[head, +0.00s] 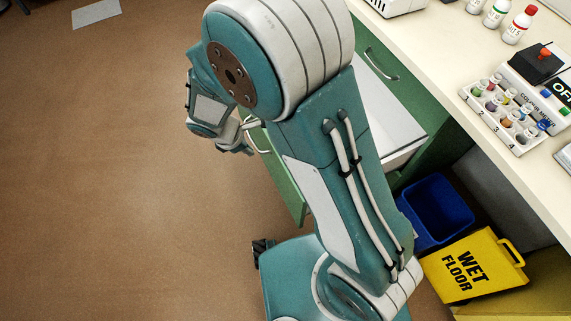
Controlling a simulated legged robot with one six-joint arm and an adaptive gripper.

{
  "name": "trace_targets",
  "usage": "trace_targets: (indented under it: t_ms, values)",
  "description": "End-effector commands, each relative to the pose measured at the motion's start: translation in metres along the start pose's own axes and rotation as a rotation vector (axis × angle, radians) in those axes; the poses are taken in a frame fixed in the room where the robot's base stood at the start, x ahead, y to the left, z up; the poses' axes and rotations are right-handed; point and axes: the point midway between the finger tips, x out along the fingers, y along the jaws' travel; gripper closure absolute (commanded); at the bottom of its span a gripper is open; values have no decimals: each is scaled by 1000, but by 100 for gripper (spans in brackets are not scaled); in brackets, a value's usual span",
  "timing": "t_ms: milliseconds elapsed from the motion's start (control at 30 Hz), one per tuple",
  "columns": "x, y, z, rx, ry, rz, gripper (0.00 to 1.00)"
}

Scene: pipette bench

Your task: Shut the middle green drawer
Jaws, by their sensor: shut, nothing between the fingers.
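A green drawer (289,185) stands pulled well out from under the white bench, below another green drawer front. Its pale inside (395,112) shows to the right of my arm, and its light handle (263,139) shows to the left. My arm crosses in front and hides much of the drawer. My gripper (246,148) is at the outer side of the drawer front, close to the handle. It is shut, with nothing seen in it. I cannot tell whether it touches the handle or the front.
The upper green drawer (372,48) is shut. The white benchtop (440,75) holds bottles (517,25) and a tube rack (507,112). A blue bin (437,208) and a yellow wet floor sign (473,266) stand at lower right. Brown floor at left is mostly clear.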

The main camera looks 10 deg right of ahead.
Motion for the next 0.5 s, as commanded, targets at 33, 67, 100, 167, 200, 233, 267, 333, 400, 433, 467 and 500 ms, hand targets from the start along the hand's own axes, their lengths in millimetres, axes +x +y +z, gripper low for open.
trace_targets:
  t_ms: [33, 67, 100, 167, 200, 233, 267, 333, 400, 433, 467, 500]
  values:
    - [11, -3, -12, -59, -13, -7, 100]
    - [16, -4, -16, -87, -19, -8, 100]
    - [20, -5, -21, -116, -24, -9, 100]
    - [25, -6, -26, -145, -29, -11, 100]
    - [27, -6, -27, -157, -32, -11, 100]
    - [28, -7, -28, -162, -33, -11, 100]
    - [30, -7, -28, -165, -34, -12, 100]
    - [36, -7, -28, -164, -34, -12, 100]
    - [45, -7, -27, -164, -34, -14, 100]
    - [50, -8, -26, -164, -35, -15, 100]
    - [56, -8, -26, -162, -33, -16, 100]
    - [64, -8, -26, -163, -35, -16, 100]
